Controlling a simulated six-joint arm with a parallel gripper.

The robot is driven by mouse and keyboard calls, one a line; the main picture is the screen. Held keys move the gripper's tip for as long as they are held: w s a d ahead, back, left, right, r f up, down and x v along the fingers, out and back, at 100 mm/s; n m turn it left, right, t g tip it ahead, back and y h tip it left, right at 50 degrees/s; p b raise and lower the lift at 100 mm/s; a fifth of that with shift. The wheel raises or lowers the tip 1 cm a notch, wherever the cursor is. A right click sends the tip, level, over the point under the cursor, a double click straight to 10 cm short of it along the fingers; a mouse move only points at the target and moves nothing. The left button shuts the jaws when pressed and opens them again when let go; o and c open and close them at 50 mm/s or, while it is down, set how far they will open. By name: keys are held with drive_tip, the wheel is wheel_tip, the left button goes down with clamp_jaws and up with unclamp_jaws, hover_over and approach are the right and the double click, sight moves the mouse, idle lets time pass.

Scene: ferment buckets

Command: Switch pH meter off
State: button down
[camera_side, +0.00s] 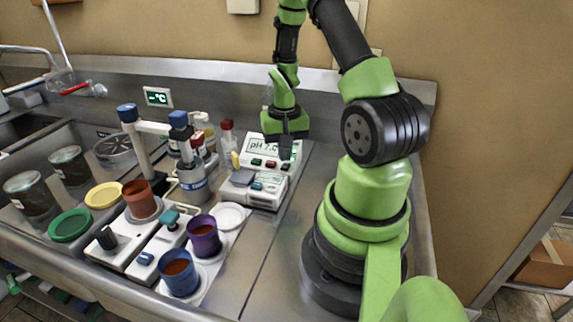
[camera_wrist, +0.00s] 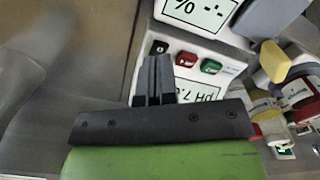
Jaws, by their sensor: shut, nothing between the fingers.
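The pH meter (camera_side: 245,160) is a white box at the back of the steel counter. My gripper (camera_side: 286,156) is shut and empty, pointing down at the meter's right end. In the wrist view, its fingertips (camera_wrist: 154,58) are close to the black and red buttons. I cannot tell whether they touch the meter.
A second white device (camera_side: 265,198) stands just in front; its display (camera_wrist: 196,12) shows "%". The steel counter (camera_side: 285,235) right of the devices is clear.

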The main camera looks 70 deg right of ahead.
sight(284, 167)
drive_tip(key=shift+f, duration=1.2)
idle(0.6)
drive_tip(key=shift+r, duration=3.5)
drive_tip(key=shift+w+a+r, duration=0.1)
drive_tip(key=shift+r, duration=0.1)
drive_tip(key=w+a+r+n+t, duration=0.1)
drive_tip(key=a+r+n+t, duration=0.4)
drive_tip(key=a+r, duration=1.15)
drive_tip(key=s+a+r+n+t+y, duration=0.2)
drive_tip(key=s+a+r+n, duration=0.1)
drive_tip(key=s+a, duration=0.2)
drive_tip(key=shift+a+r, duration=0.2)
drive_tip(key=shift+a, duration=0.4)
